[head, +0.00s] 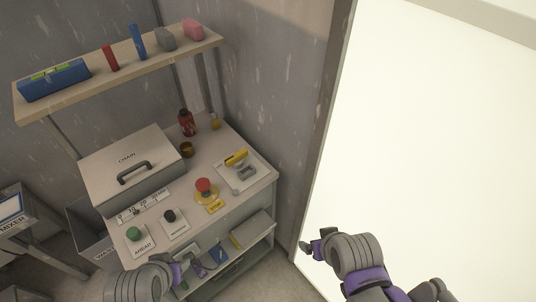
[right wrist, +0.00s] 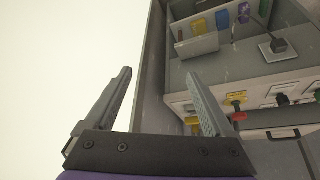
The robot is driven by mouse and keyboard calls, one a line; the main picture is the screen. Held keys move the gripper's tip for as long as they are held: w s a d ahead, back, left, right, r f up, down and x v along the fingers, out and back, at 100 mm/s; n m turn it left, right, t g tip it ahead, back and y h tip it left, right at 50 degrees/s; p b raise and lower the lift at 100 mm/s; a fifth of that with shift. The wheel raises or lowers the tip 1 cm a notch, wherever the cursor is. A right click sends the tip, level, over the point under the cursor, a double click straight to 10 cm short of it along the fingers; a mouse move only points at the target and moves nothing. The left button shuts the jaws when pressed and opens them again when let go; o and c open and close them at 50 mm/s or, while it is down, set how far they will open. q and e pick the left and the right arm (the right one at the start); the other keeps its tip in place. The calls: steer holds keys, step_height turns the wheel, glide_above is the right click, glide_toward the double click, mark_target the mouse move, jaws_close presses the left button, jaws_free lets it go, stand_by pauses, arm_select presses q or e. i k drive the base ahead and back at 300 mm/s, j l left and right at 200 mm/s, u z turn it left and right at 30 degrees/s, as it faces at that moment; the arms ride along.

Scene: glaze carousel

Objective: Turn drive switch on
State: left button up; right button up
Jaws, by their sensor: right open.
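No label I can read names the drive switch. A pale plate (head: 241,173) with a yellow handle (head: 236,158) and a grey part lies at the right of the workbench top and may be it. A red mushroom button on a yellow base (head: 205,186), a black button (head: 170,215) and a green button marked AHEAD (head: 134,234) are in front of it. My right gripper (head: 309,246) is right of the bench, apart from it; its two fingers stand open and empty in the right wrist view (right wrist: 160,105). My left gripper (head: 190,272) is low at the bench front, its fingers unclear.
A grey CHAIN box (head: 130,170) with a dark handle fills the bench's left. A red bottle (head: 187,122) and small cup (head: 187,149) stand behind. A wall shelf (head: 120,72) hangs above. A bright panel (head: 440,150) is at the right. A lower shelf holds several items.

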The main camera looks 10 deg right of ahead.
mark_target(236, 160)
steer(key=i+l+u, duration=0.1)
steer(key=u, duration=0.4)
steer(key=l+u, duration=0.3)
steer(key=u, duration=0.15)
steer(key=l+u, duration=0.25)
steer(key=u, duration=0.25)
steer(key=i, duration=0.05)
